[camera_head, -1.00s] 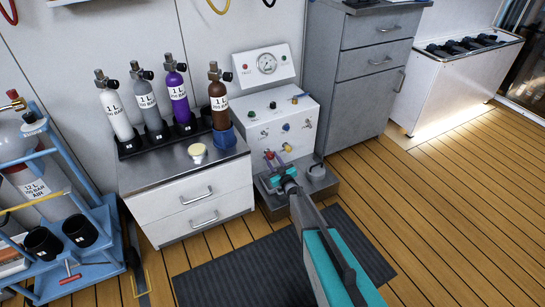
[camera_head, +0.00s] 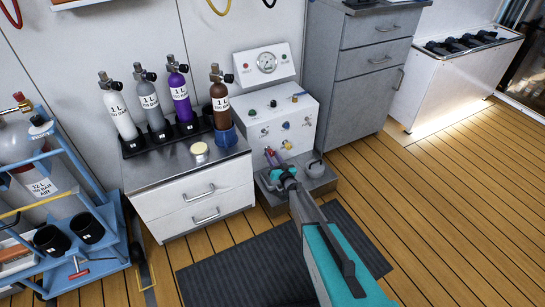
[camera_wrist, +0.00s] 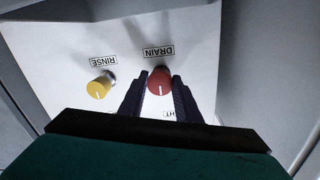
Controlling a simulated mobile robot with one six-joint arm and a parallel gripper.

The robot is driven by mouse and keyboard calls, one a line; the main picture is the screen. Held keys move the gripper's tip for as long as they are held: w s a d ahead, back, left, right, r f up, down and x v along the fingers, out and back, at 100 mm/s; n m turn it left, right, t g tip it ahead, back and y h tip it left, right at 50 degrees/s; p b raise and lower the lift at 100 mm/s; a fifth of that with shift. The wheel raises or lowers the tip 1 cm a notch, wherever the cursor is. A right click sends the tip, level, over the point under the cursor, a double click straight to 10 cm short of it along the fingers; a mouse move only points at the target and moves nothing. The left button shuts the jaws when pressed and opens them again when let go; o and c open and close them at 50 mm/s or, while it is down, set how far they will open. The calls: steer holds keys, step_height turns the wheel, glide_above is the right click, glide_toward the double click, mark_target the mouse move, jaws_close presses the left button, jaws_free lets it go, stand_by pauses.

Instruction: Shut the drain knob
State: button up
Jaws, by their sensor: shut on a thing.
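The drain knob (camera_wrist: 160,80) is red with a white mark and sits under the upside-down DRAIN label (camera_wrist: 159,51) in the wrist view. My gripper (camera_wrist: 159,93) has one dark finger on each side of the knob and is shut on it. In the head view my gripper (camera_head: 272,160) reaches the lower left front of the white fill panel (camera_head: 264,101). The drain knob is hidden there behind the fingers.
A yellow rinse knob (camera_wrist: 99,88) sits close beside the drain knob. A steel-topped drawer cabinet (camera_head: 188,208) with several small cylinders stands left of the panel. A grey cabinet (camera_head: 345,85) stands to the right. A dark mat (camera_head: 235,279) lies in front.

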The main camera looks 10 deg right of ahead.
steer(key=shift+s+d+f, duration=0.1)
steer(key=o, duration=1)
steer(key=shift+s, duration=0.1)
steer(key=shift+p+v, duration=0.8)
steer(key=shift+v, duration=5.95)
